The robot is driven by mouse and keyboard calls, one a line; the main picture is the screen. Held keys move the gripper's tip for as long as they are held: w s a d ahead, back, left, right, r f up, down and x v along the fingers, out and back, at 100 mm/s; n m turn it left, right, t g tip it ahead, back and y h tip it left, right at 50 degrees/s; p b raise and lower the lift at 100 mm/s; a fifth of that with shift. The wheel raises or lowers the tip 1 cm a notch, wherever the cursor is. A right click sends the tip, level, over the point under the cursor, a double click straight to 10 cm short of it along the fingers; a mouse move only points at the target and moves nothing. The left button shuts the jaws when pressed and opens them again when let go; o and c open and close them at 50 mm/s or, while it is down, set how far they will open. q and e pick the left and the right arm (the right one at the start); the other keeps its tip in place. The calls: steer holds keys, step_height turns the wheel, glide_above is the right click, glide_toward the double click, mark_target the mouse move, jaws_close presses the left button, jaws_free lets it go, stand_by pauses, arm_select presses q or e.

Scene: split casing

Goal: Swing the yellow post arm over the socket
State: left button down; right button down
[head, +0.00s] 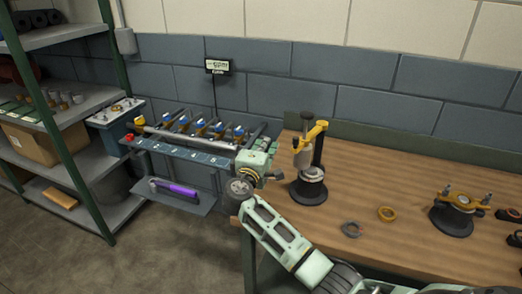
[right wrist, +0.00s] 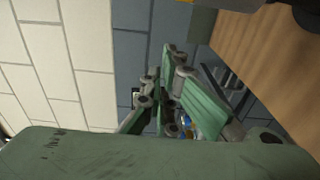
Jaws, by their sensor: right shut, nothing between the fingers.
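The yellow post arm (head: 314,133) sits near the top of a black upright post on the wooden bench in the head view. A pale cylinder (head: 303,158) hangs from its near-left end. Below is a round black base with a light ring, which seems to be the socket (head: 311,175); the cylinder appears above its left part, but exact alignment is unclear. My right gripper (head: 268,163) is left of the post, apart from it, near the bench's left end. It is shut and empty; its green fingers show in the right wrist view (right wrist: 170,95). My left gripper is out of view.
A second black base with gold parts (head: 452,218) stands to the right. A rack of blue-topped items (head: 190,153) and a shelf (head: 82,107) are at left.

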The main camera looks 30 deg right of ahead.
mark_target(295, 148)
steer(key=s+d+p, duration=0.2)
steer(key=s, duration=0.1)
steer(key=shift+d+p, duration=0.25)
steer(key=shift+p, duration=0.1)
steer(key=shift+w, duration=0.15)
steer(key=s+d+n+t+y, duration=0.1)
steer(key=s, duration=0.1)
steer(key=s+n+t+y+p, duration=0.1)
steer(key=s, duration=0.1)
steer(key=s+d+n+t+y+p, duration=0.1)
steer(key=s+y, duration=0.1)
steer(key=shift+s+d, duration=0.15)
steer(key=shift+d, duration=0.15)
steer(key=shift+s+d+t, duration=0.1)
steer(key=shift+s+t, duration=0.15)
steer(key=shift+t, duration=0.05)
steer(key=shift+n+y, duration=0.3)
steer(key=shift+y, duration=0.1)
